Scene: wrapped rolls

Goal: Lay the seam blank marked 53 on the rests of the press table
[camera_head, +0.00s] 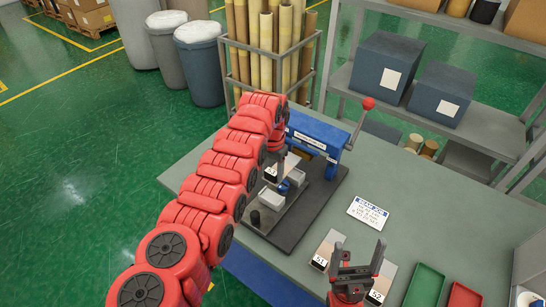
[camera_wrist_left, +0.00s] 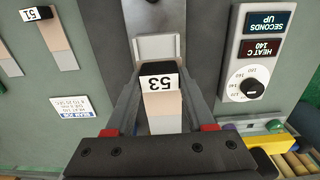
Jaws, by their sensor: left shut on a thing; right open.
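The seam blank marked 53 (camera_wrist_left: 162,105) is a pale tan strip with a black end and a white number label. My left gripper (camera_head: 277,168) is shut on it, with a finger on each side in the left wrist view (camera_wrist_left: 160,100). The blank also shows in the head view (camera_head: 289,163), over the press table (camera_head: 318,205). Two light grey rests show there, a near one (camera_head: 271,199) and a far one (camera_head: 297,174). I cannot tell whether the blank touches them. My right gripper (camera_head: 358,252) is open and empty at the front of the bench.
Blanks marked 51 (camera_head: 329,246) and 52 (camera_head: 386,274) lie beside my right gripper. The blue press (camera_head: 318,130) with a red-knobbed lever stands behind the rests. A job card (camera_head: 368,212), green tray (camera_head: 425,286) and red tray (camera_head: 462,296) are to the right.

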